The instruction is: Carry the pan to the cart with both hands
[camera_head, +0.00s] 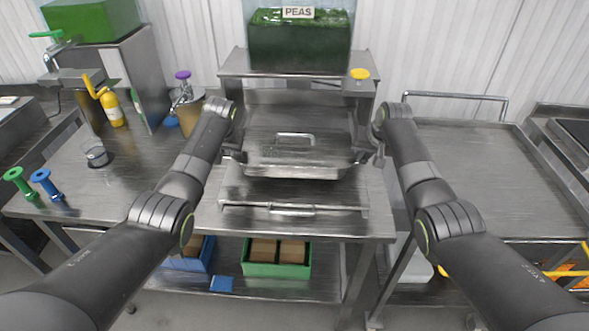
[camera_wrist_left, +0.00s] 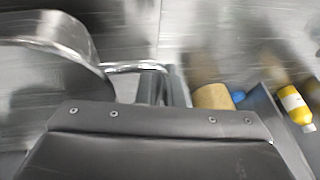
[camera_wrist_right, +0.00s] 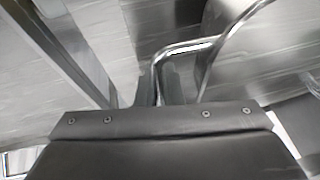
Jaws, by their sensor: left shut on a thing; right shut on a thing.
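The pan (camera_head: 300,165) is a shallow metal tray with a lid that has a bar handle (camera_head: 295,139). It is between my two arms in the head view, in front of the dispenser marked PEAS. My left gripper (camera_head: 236,155) is shut on the pan's left side handle, a metal loop that shows in the left wrist view (camera_wrist_left: 135,66). My right gripper (camera_head: 366,156) is shut on the right side handle, which shows in the right wrist view (camera_wrist_right: 180,48). The pan looks level. The cart (camera_head: 465,165), a metal top with a push rail, stands to the right, with nothing on its top.
The PEAS dispenser (camera_head: 300,42) stands behind the pan. The left counter (camera_head: 135,165) holds a yellow bottle (camera_head: 112,108), a small glass (camera_head: 96,154), and green (camera_head: 18,182) and blue (camera_head: 45,183) pieces. A green crate (camera_head: 277,270) is on the lower shelf.

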